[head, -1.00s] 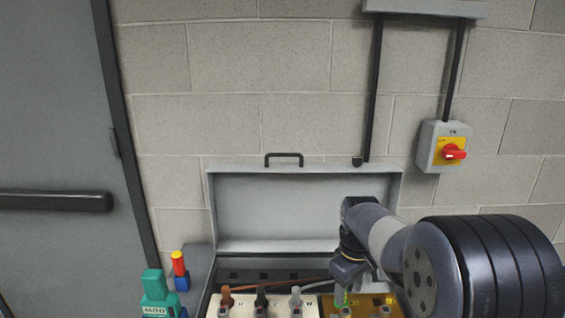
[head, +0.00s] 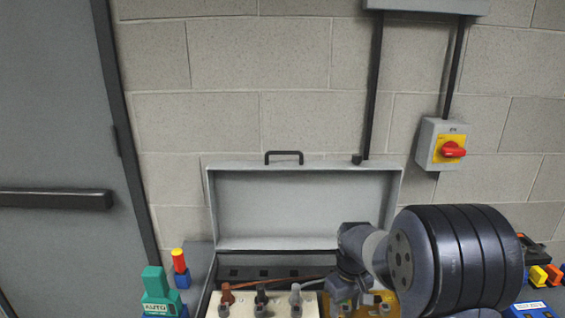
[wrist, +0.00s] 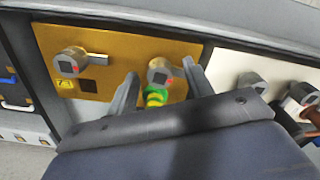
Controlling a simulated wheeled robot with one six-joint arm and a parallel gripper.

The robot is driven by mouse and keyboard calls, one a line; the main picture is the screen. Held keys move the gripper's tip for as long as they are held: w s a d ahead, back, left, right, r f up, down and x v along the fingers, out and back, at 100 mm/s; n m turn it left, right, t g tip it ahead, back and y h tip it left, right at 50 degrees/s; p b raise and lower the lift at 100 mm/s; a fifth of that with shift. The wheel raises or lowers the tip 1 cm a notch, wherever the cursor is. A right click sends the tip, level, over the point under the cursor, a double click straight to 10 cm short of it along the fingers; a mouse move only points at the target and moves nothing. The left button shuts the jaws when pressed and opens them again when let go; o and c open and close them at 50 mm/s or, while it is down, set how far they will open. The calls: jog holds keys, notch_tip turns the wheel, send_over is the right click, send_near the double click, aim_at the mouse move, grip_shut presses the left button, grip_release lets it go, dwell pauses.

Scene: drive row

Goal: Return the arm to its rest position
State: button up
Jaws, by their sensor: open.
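My gripper (head: 342,292) is low over the open grey box (head: 300,205), at the right part of its panels. In the wrist view, my gripper (wrist: 163,85) shows two grey fingers spread apart. They point at a brass-coloured panel (wrist: 120,62) with two round grey sockets. A green and yellow plug or cable end (wrist: 155,97) shows between the fingers, below the right socket (wrist: 160,72). I cannot tell whether the fingers touch it. My dark, ribbed arm comes in from the right in the head view and hides part of the box.
The white panel (head: 275,308) holds brown, black and grey plugs. A green AUTO-marked item (head: 156,290) and a red-yellow-blue piece (head: 180,268) stand at left. Blue and yellow items (head: 540,276) lie at right. A red rotary switch (head: 453,149) is on the wall, beside free space.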

jog(key=m, duration=1.4)
jog(key=shift+r, duration=3.1)
jog(key=shift+b, duration=0.3)
